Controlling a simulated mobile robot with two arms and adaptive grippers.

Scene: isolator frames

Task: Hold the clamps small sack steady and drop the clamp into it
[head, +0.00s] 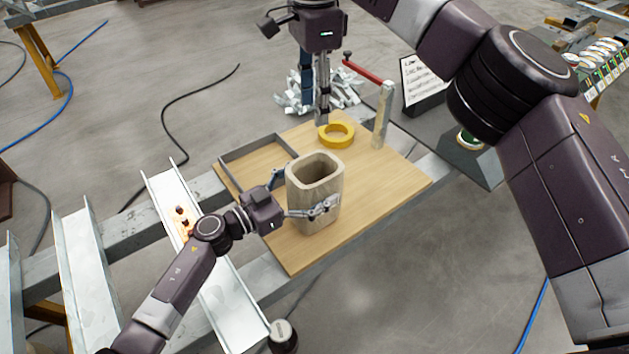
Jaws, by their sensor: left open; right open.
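The small sack (316,216) is a beige, open-topped upright container on the wooden board. My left gripper (308,190) is open around it, with one finger at its far left side and the other across its near side. I cannot tell whether both fingers touch it. My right gripper (319,112) is open and points down just behind a yellow ring (337,133), beyond the sack. No clamp can be made out for certain; a red bar (368,71) with dark ends meets the top of a pale upright post (382,116) right of the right gripper.
The wooden board (370,195) rests on grey metal beams. A grey open-frame tray (232,168) lies at its left. A pile of pale metal pieces (345,93) lies behind the board, with a printed sign (421,82) to the right. The board's right part is clear.

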